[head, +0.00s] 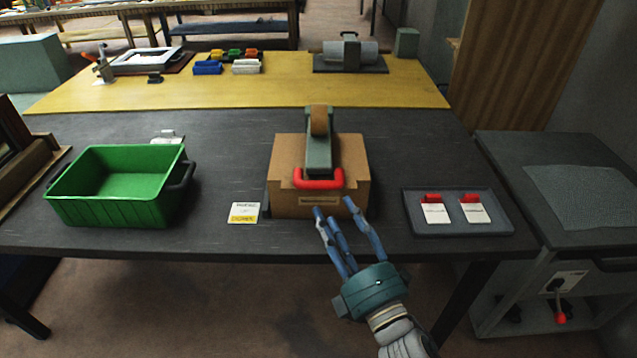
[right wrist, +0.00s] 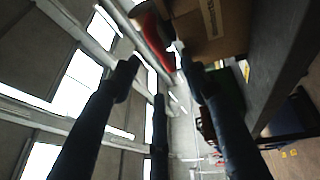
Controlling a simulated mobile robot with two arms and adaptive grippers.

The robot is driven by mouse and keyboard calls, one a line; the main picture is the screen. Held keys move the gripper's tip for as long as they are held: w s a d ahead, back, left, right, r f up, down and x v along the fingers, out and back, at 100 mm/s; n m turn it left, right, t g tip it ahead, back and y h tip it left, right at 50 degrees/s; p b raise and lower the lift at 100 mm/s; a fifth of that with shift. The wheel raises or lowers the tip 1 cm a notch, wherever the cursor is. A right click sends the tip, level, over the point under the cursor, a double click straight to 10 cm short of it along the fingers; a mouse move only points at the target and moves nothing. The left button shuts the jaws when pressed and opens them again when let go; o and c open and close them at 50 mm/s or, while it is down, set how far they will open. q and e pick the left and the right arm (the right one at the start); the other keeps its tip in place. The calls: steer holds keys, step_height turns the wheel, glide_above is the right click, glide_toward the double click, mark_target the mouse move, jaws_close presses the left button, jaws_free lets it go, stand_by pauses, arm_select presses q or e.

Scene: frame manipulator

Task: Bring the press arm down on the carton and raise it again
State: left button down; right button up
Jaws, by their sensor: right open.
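The brown carton (head: 346,202) stands at the front middle of the dark table. The grey-green press arm (head: 319,155) reaches forward over it, with its red U-shaped handle (head: 318,184) near the carton's front top edge. I cannot tell whether the arm touches the carton. My right gripper (head: 334,209) is open and empty, its blue fingers pointing up toward the handle from the front, slightly right. In the right wrist view the red handle (right wrist: 153,42) and carton (right wrist: 207,32) show beyond the spread fingers (right wrist: 158,75). My left gripper is out of view.
A green bin (head: 100,205) stands left on the table (head: 220,185). A white-and-yellow card (head: 244,213) lies left of the carton. A grey tray (head: 410,207) with two red-clipped tags lies right. The yellow surface (head: 265,95) behind holds several small bins and a roller.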

mark_target(320, 187)
steer(key=x, duration=0.9)
steer(key=shift+w, duration=0.2)
steer(key=shift+c, duration=0.3)
jaws_close()
